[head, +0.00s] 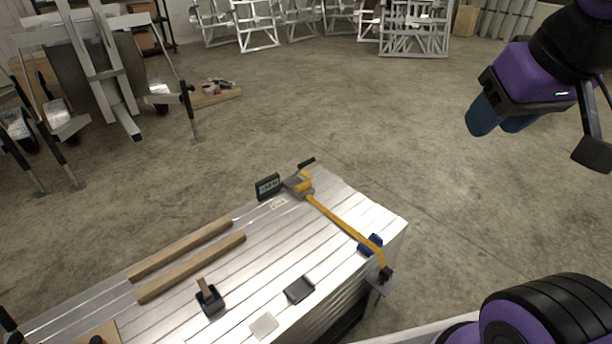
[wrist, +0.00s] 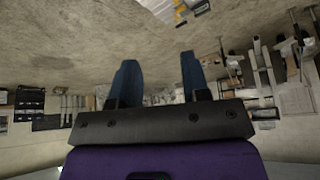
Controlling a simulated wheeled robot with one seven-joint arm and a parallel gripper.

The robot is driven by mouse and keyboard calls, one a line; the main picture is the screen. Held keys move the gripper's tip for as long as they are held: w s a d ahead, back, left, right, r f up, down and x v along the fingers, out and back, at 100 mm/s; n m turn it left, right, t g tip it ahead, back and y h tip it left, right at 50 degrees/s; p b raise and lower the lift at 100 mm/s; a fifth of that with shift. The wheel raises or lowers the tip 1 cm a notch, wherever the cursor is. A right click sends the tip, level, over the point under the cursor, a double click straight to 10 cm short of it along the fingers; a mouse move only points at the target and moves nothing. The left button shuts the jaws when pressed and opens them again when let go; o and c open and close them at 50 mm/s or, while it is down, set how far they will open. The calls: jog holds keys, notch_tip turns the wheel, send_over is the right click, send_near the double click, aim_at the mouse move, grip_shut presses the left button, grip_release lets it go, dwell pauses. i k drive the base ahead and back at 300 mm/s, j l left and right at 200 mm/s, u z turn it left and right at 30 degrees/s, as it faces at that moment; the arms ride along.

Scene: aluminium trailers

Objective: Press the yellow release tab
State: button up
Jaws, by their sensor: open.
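A grey ratchet buckle (head: 293,186) lies at the far end of the silver ribbed bench top, joined to a yellow strap (head: 343,228). A small yellow tab (head: 305,187) shows on the buckle, with another yellow piece just behind it; which one is the release tab is hard to tell. My gripper (head: 498,121) is open and empty, in the air right of the bench and well apart from the buckle. In the wrist view its two blue fingers (wrist: 160,78) stand apart with nothing between them, and a bit of yellow (wrist: 180,13) shows at the top edge.
The bench (head: 345,200) also holds a black display (head: 267,187), two wooden bars (head: 190,268), a dark block with a wooden peg (head: 209,297) and flat pads. A blue piece (head: 370,244) sits by the strap's near end. Open concrete floor lies beyond; metal frames stand far back.

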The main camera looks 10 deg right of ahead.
aim_at(303, 173)
jog(key=i+l+u, duration=0.1)
jog(key=l, duration=0.25)
jog(key=i+l+u, duration=0.1)
jog(key=l, duration=0.25)
jog(key=i+l+u, duration=0.1)
jog(key=l, duration=0.25)
jog(key=i+l+u, duration=0.25)
jog(key=l+u, duration=0.25)
jog(key=l, duration=0.35)
jog(key=l+u, duration=0.5)
jog(key=l, duration=0.35)
jog(key=l+u, duration=0.45)
jog(key=l, duration=0.5)
jog(key=l+u, duration=0.4)
jog(key=l, duration=0.6)
